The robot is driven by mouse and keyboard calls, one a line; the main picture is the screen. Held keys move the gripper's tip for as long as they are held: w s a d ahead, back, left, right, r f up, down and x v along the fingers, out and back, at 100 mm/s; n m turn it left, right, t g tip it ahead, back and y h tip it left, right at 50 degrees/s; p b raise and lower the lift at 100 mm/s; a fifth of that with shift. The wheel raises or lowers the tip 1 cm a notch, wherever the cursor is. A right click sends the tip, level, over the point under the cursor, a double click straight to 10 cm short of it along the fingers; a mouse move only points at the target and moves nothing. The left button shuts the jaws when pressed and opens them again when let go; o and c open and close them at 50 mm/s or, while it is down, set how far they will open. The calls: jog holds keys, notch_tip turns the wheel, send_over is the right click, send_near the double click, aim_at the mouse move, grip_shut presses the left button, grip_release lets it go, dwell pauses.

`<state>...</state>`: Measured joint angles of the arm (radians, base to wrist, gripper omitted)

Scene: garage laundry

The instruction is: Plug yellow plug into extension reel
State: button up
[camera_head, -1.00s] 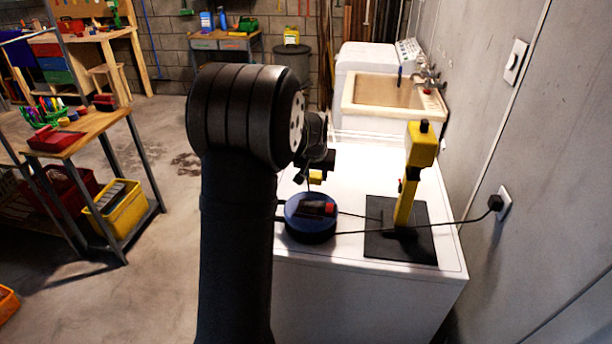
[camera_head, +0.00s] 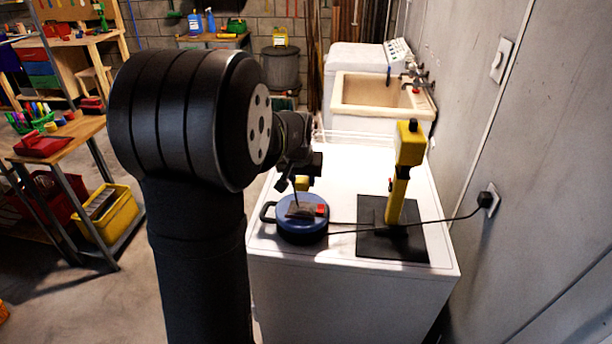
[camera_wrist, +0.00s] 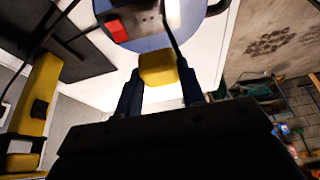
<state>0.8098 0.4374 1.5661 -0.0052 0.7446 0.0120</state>
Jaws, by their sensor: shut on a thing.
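The extension reel (camera_head: 287,227) is a round blue and black drum lying on the white machine top. It has a red switch on its upper face and a black handle on its left side. In the wrist view the reel (camera_wrist: 152,42) is at the top, partly cut off. My gripper (camera_wrist: 160,75) is shut on the yellow plug (camera_wrist: 157,70), just short of the reel in that view. In the head view the plug (camera_head: 301,183) shows above and behind the reel, apart from it. A dark cord runs up past the plug. The plug's prongs are hidden.
A yellow stand (camera_head: 398,190) on a black base (camera_head: 375,246) stands right of the reel. A black cable (camera_head: 440,220) runs from the reel to a wall plug (camera_head: 486,199). A sink (camera_head: 375,97) lies behind.

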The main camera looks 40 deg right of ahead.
jog(key=shift+s+a+r, duration=0.15)
jog(key=shift+s+a, duration=0.15)
jog(key=shift+a, duration=0.05)
jog(key=shift+f, duration=2.9)
jog(key=shift+f, duration=0.6)
jog(key=o, duration=1)
jog(key=v, duration=1.7)
jog(key=shift+r, duration=0.3)
